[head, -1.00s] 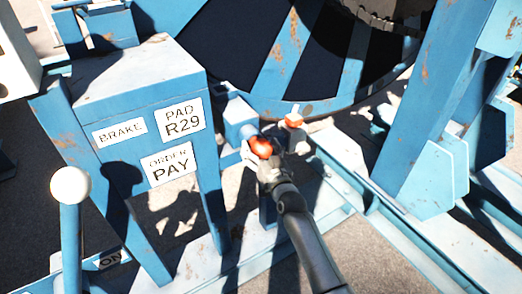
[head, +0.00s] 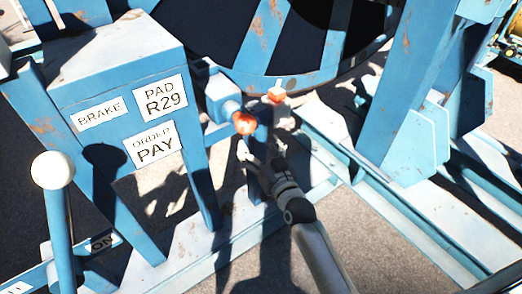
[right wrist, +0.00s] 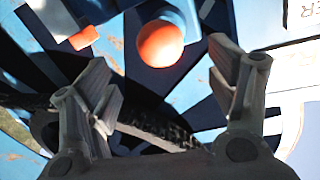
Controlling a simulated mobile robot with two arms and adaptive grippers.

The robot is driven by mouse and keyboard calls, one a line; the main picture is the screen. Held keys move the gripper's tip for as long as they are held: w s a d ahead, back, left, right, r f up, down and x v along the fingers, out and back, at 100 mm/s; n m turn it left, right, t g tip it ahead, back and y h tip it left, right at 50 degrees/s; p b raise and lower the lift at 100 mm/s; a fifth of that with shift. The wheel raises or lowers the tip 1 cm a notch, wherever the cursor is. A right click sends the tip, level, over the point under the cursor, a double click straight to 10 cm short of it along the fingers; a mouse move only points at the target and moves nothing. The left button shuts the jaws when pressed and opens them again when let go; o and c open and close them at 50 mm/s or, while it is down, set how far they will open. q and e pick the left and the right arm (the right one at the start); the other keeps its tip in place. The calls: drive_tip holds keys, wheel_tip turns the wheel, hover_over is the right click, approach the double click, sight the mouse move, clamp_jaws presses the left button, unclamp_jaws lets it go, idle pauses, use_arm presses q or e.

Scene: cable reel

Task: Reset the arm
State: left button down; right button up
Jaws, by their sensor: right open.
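My right gripper (head: 252,160) is open and empty in the head view, just below an orange-red knob (head: 243,123) on a blue housing. In the right wrist view the two fingers of the right gripper (right wrist: 165,85) stand wide apart, and the orange knob (right wrist: 160,44) shows beyond them, apart from both. A second, smaller orange part (head: 277,95) sits behind the knob, near the reel's rim; it also shows in the right wrist view (right wrist: 83,38). My right arm comes in from the bottom. My left gripper is not in view.
A blue stand (head: 112,75) with labels BRAKE, PAD R29 and ORDER PAY is at left. A lever with a white ball (head: 52,170) stands in front of it, near an ON label. The big blue reel (head: 300,60) is behind. Blue frame beams (head: 405,215) run at right.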

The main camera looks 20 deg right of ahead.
drive_tip(key=shift+s+d, duration=0.1)
drive_tip(key=shift+s, duration=0.6)
drive_tip(key=s+f+g, duration=0.3)
drive_tip(key=s+f, duration=0.2)
drive_tip(key=f, duration=0.7)
drive_tip(key=s+d+f+n+g+h, duration=0.1)
drive_tip(key=s+f+g, duration=0.3)
drive_tip(key=f, duration=0.7)
drive_tip(key=s+f+g, duration=0.1)
drive_tip(key=s+f, duration=0.5)
drive_tip(key=f, duration=0.6)
drive_tip(key=s+d+f+g, duration=0.2)
drive_tip(key=s+f, duration=0.4)
drive_tip(key=s, duration=0.5)
drive_tip(key=s+d+f+n+g+h, duration=0.1)
drive_tip(key=s+d+f+g, duration=0.2)
drive_tip(key=s, duration=0.9)
drive_tip(key=s+d+f+g, duration=0.2)
drive_tip(key=s+f+g, duration=0.1)
drive_tip(key=s+f, duration=0.6)
drive_tip(key=shift+s+d+f+n+g+h, duration=0.25)
drive_tip(key=shift+s+f+n+g+h, duration=0.15)
drive_tip(key=shift+s, duration=0.8)
drive_tip(key=shift+r, duration=0.1)
